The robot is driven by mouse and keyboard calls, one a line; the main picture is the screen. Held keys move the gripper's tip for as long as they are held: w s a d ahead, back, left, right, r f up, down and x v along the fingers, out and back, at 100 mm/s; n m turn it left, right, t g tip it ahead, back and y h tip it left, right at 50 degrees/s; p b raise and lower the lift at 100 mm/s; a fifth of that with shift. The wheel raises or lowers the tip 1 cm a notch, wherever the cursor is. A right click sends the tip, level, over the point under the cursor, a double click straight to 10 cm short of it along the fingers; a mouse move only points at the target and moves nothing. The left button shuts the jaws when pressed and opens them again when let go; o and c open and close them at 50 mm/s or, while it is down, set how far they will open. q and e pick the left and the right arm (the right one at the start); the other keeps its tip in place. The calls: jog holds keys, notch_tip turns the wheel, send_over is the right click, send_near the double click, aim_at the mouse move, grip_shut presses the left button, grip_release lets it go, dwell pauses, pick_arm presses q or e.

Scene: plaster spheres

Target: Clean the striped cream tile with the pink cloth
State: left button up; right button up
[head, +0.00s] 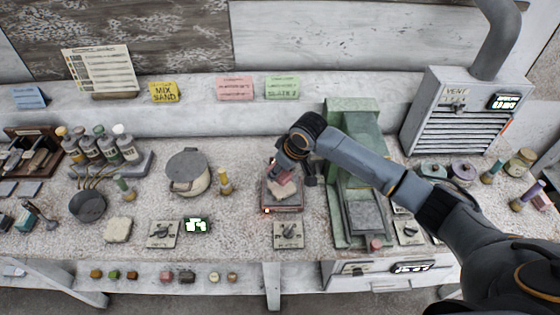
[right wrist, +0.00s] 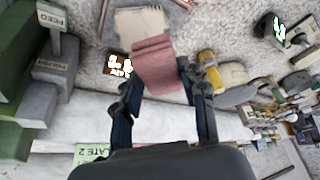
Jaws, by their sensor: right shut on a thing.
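My right gripper (head: 284,170) reaches in from the right and points down over a small dark-rimmed stand (head: 283,208) left of the green machine. It is shut on the pink cloth (head: 283,188), which hangs folded below the fingers. In the right wrist view the cloth (right wrist: 155,62) sits between the fingertips (right wrist: 160,82). A pale cream tile (right wrist: 140,22) with faint lines near its edge shows just beyond the cloth, which overlaps it; I cannot tell whether they touch. In the head view the cloth and gripper mostly hide the tile. My left gripper is not in view.
The green machine (head: 352,130) stands close on the right, under my forearm. A lidded pot (head: 187,170) and a yellow-labelled bottle (head: 224,181) stand to the left. A switch panel (head: 288,234) lies in front. Speckled bench top is clear between these.

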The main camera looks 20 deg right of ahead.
jog(key=shift+d+f+b, duration=0.15)
jog(key=shift+f+b, duration=0.15)
jog(key=shift+f, duration=0.15)
jog(key=shift+f+b, duration=0.65)
jog(key=shift+b, duration=0.1)
notch_tip(320, 180, down, 2)
jog(key=b, duration=0.2)
jog(key=shift+f+b, duration=0.1)
jog(key=shift+b, duration=0.2)
jog(key=shift+f+b, duration=0.35)
jog(key=shift+f, duration=0.05)
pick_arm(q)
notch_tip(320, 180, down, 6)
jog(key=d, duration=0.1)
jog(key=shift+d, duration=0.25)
pick_arm(e)
jog(key=shift+f, duration=0.85)
jog(key=shift+f, duration=0.25)
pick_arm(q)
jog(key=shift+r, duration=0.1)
